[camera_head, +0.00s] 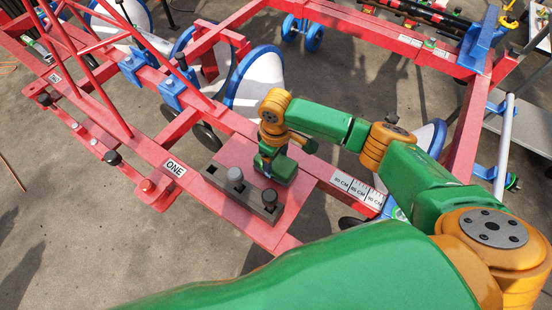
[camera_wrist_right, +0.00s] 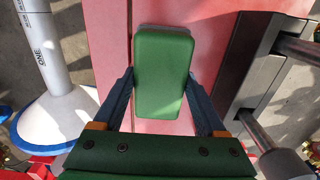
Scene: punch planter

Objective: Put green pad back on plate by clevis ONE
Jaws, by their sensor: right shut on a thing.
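The green pad (camera_wrist_right: 163,75) is a rounded block, seen in the right wrist view between the two dark blue fingers of my right gripper (camera_wrist_right: 162,95). The fingers are shut on its sides. The pad is over the red plate (camera_wrist_right: 218,35); I cannot tell whether it touches it. In the head view my right gripper (camera_head: 270,164) is low over the red plate (camera_head: 236,151), just beside the dark grey clevis (camera_head: 252,199) with its grey pins. The clevis (camera_wrist_right: 245,75) also shows right of the pad in the wrist view. A white ONE label (camera_head: 175,168) is on the red frame. My left gripper is out of view.
Red frame beams (camera_head: 110,135) surround the plate. A white strip with centimetre marks (camera_head: 358,188) lies right of the gripper. White wheels with blue rims (camera_head: 258,78) stand behind. My green arm links cover the lower right. Bare floor shows at the lower left.

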